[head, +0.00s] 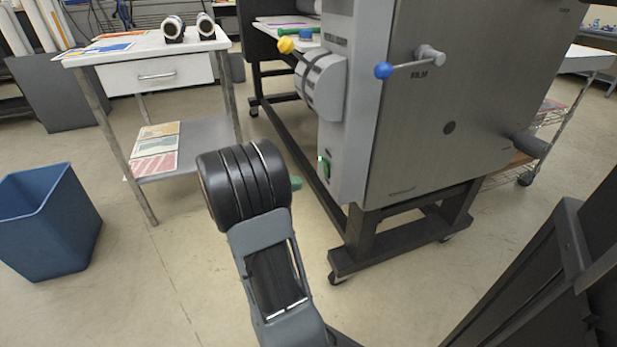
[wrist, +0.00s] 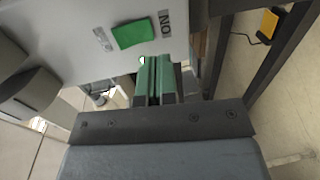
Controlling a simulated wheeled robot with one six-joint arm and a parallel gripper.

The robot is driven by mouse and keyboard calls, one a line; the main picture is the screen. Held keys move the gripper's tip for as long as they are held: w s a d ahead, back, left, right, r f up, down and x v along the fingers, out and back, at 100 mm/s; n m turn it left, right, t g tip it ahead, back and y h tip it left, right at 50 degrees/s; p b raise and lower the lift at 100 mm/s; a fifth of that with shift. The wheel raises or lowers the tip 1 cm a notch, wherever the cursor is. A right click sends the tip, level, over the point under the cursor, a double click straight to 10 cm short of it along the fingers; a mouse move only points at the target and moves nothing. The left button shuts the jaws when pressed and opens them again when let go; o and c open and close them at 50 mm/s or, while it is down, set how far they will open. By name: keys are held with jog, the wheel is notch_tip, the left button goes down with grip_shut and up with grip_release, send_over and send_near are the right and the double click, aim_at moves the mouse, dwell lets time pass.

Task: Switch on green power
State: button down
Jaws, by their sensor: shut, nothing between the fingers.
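The green power switch (head: 326,170) is low on the narrow grey front panel of the laminator (head: 440,110). In the wrist view the green switch (wrist: 134,34) shows as a flat rocker beside an "ON" label (wrist: 166,22). A small pale spot sits by the switch. My gripper (wrist: 155,62) has green fingers, shut together and empty, with tips just below the switch in the wrist view. I cannot tell whether they touch the panel. In the head view my wrist hides most of the gripper; a green finger part (head: 296,184) shows left of the switch.
A blue-knobbed lever (head: 384,70) and a yellow-knobbed lever (head: 286,45) stick out above. A white table (head: 150,46) and a blue bin (head: 45,220) stand left. A yellow-and-black object (wrist: 269,24) with a cable lies on the floor. Floor before the laminator is clear.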

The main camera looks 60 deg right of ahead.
jog(key=f+p+v, duration=0.1)
jog(key=v, duration=0.6)
jog(key=shift+f, duration=0.35)
jog(key=shift+a+r+p, duration=0.1)
jog(key=shift+a+p, duration=0.05)
jog(key=shift+p, duration=0.2)
